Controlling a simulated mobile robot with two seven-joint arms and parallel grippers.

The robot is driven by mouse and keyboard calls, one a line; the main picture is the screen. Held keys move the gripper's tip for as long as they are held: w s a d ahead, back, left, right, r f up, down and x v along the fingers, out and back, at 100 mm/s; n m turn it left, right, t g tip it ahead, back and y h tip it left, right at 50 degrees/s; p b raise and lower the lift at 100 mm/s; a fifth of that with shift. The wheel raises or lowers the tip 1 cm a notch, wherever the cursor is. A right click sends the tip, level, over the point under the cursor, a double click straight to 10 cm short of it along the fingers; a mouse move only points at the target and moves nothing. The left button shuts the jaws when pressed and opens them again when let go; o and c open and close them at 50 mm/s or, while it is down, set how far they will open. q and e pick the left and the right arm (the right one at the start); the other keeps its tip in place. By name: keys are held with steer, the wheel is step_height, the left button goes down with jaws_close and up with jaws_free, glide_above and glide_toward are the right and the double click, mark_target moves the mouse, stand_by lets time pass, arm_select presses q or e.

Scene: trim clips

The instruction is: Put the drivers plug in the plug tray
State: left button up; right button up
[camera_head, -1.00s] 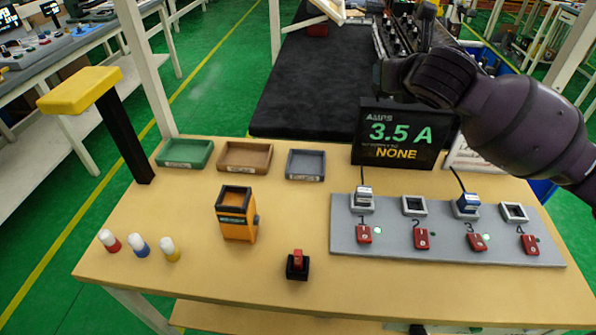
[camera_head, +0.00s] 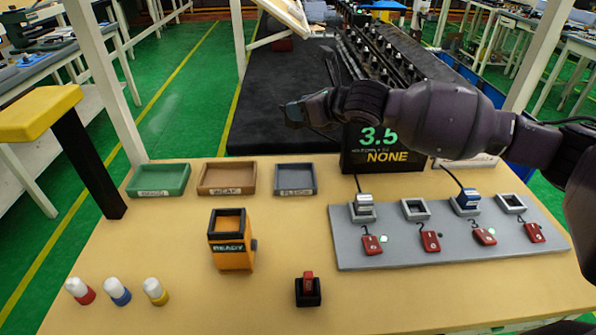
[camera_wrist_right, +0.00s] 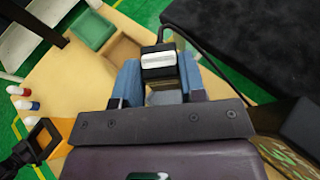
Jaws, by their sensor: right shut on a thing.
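My right gripper (camera_head: 290,112) is raised behind the back edge of the bench top in the head view, left of the display. In the right wrist view its blue fingers (camera_wrist_right: 160,80) are shut on a plug (camera_wrist_right: 158,61) with a pale grey top and a black body. A dark cable runs up from it. The grey-blue tray (camera_head: 308,178), with a label that seems to read PLUGS, is at the bench's back, right of the brown tray (camera_head: 227,178) and green tray (camera_head: 159,180). My left gripper is out of view.
A grey board (camera_head: 350,247) has sockets and red switches; plugs with cables sit in sockets 1 and 3. The display (camera_head: 388,157) reads 3.5 and NONE. An orange box (camera_head: 231,239), a black holder with a red piece (camera_head: 308,289) and capped pegs (camera_head: 118,291) stand in front.

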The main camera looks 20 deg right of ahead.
step_height(320, 180, down, 12)
steer(key=shift+f+b, duration=0.2)
steer(key=shift+b, duration=0.4)
step_height(320, 180, down, 4)
steer(key=shift+r+b, duration=0.1)
steer(key=shift+b, duration=0.2)
steer(key=shift+f, duration=0.2)
steer(key=shift+r, duration=0.1)
steer(key=shift+f, duration=0.2)
steer(key=o, duration=0.9)
